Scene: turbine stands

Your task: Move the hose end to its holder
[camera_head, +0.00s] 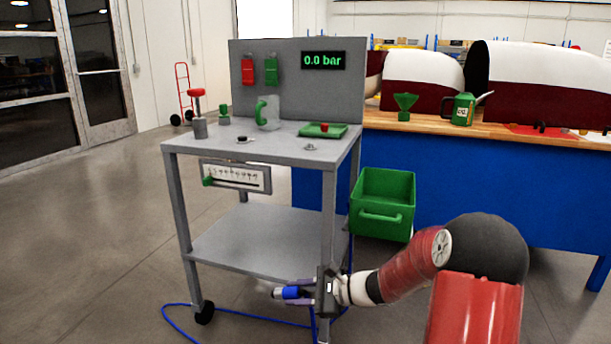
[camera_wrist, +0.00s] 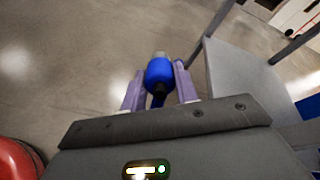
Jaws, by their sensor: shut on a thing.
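My gripper (camera_head: 304,292) is at the lower front of the grey cart, below its lower shelf and near the right front leg. It is shut on the blue hose end (camera_head: 287,293), which points to the left in the head view. In the wrist view the hose end (camera_wrist: 160,76) sits between the two purple fingers of my gripper (camera_wrist: 160,88), with a grey tip at its far end. The blue hose (camera_head: 178,318) lies on the floor around the cart's left front wheel. I cannot make out which part is the hose holder.
The cart (camera_head: 180,152) carries a red-knobbed valve (camera_head: 197,110), a clear jug (camera_head: 268,113), a green tray (camera_head: 335,132) and a panel reading 0.0 bar. A green bin (camera_head: 383,190) hangs at its right. A blue workbench (camera_head: 480,185) stands behind.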

